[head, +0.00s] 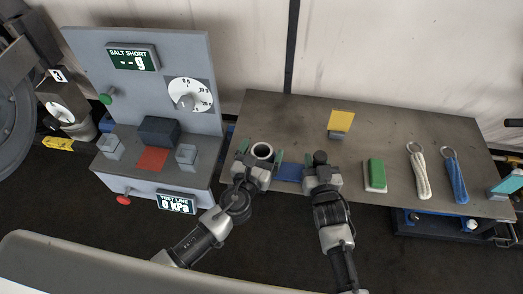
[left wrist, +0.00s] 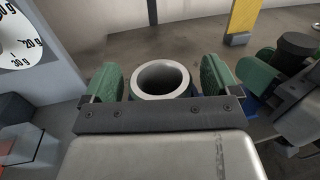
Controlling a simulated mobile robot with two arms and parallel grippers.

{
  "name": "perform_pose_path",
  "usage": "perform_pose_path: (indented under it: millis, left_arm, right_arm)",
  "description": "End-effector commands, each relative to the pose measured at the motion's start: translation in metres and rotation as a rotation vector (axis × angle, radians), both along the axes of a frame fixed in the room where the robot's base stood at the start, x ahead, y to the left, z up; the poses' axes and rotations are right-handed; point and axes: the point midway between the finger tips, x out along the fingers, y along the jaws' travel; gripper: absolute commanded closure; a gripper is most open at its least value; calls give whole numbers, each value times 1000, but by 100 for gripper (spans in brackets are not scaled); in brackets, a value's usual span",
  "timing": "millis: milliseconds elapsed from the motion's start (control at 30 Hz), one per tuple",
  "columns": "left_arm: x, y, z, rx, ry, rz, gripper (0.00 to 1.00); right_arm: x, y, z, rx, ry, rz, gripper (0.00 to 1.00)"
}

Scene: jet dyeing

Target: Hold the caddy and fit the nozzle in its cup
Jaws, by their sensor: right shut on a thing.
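The caddy's round grey cup (head: 262,151) stands on the table with its open mouth up; it also shows in the left wrist view (left wrist: 161,79). My left gripper (head: 260,158) is open around the cup, with a green finger on each side and a small gap to each. A flat blue piece (head: 289,173), perhaps the caddy's base, lies between my grippers, partly hidden. My right gripper (head: 320,165) is shut on a dark cylindrical nozzle (head: 320,157), to the right of the cup and apart from it. The nozzle shows at the right of the left wrist view (left wrist: 298,44).
A yellow card on a stand (head: 341,119) is behind the grippers. A green and white block (head: 375,175), white rope (head: 419,173) and blue rope (head: 457,178) lie to the right. A grey dial panel (head: 150,85) stands left. The table's back middle (head: 280,115) is clear.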

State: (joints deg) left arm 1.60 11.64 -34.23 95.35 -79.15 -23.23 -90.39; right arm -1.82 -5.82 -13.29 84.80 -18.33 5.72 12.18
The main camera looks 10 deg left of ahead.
Motion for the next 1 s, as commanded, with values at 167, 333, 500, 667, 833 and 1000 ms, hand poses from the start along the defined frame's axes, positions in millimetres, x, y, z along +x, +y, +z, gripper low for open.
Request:
perform_pose_path:
  millis: [167, 333, 500, 667, 833, 1000]
  left_arm:
    - [0, 0, 0, 0, 0, 0, 10]
    - [0, 0, 3, -3, 1, 0, 10]
    - [-28, 6, 1, 1, 3, -2, 10]
    - [-63, 12, 2, -1, 4, -2, 10]
    - [-95, 19, 2, 1, 3, -1, 10]
    - [-113, 23, 3, 0, 1, -1, 10]
  right_arm:
    - [0, 0, 0, 0, 1, 0, 92]
    - [0, 0, 0, 0, 1, 0, 92]
    - [0, 0, 0, 0, 1, 0, 92]
    - [0, 0, 0, 0, 1, 0, 92]
    - [0, 0, 0, 0, 1, 0, 92]
    - [0, 0, 0, 0, 1, 0, 92]
